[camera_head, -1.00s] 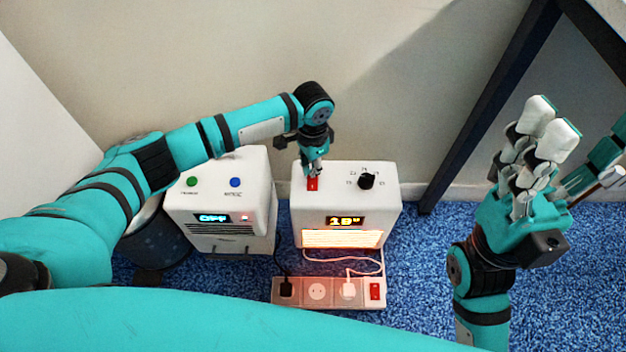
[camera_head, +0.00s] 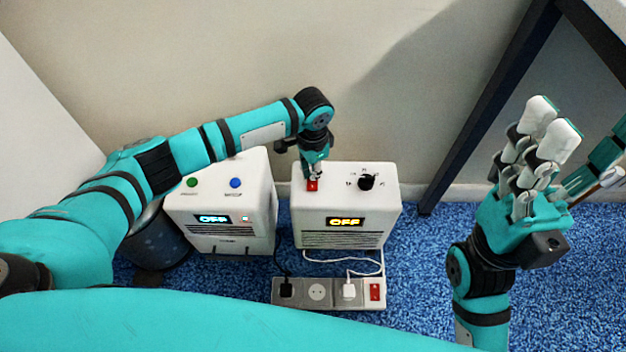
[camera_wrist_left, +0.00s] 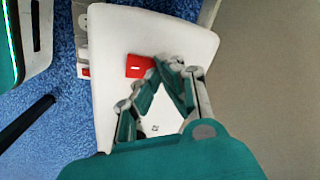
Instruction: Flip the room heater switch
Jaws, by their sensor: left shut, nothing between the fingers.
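A black knob (camera_head: 366,182) is on the top at the right. My right gripper (camera_head: 548,140) is at the right, away from the heater; its finger state is unclear.
A second white box (camera_head: 222,205) with green and blue buttons stands close on the left, also reading OFF. A power strip (camera_head: 330,294) with plugs and a red switch lies in front. A dark table leg (camera_head: 480,120) is at the right.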

